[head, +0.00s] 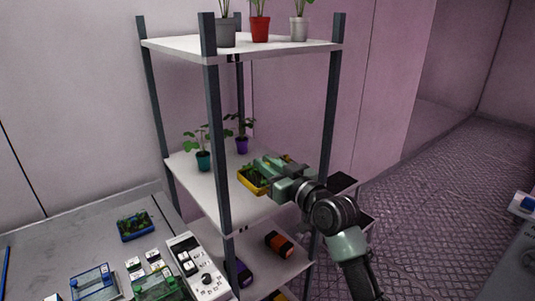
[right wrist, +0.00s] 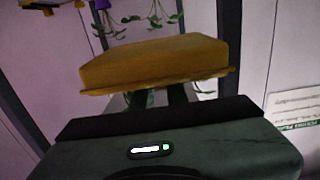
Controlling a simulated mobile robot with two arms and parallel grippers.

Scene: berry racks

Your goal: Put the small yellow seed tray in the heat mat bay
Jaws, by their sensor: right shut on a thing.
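The small yellow seed tray (head: 246,183) with green seedlings is over the middle shelf of the rack in the head view. My right gripper (head: 270,169) is shut on it and partly covers it. In the right wrist view, which looks upside down, the yellow tray (right wrist: 155,62) lies across the fingers. I cannot tell whether the tray touches the shelf or hangs just above it. I cannot make out the heat mat bay for sure; my arm hides part of the shelf. My left gripper is not in view.
The middle shelf (head: 233,207) holds a teal pot (head: 203,161) and a purple pot (head: 242,145) at the back; its front part is bare. Dark rack posts (head: 216,150) stand at the corners. A blue seed tray (head: 135,228) lies on the grey bench (head: 60,240) at left.

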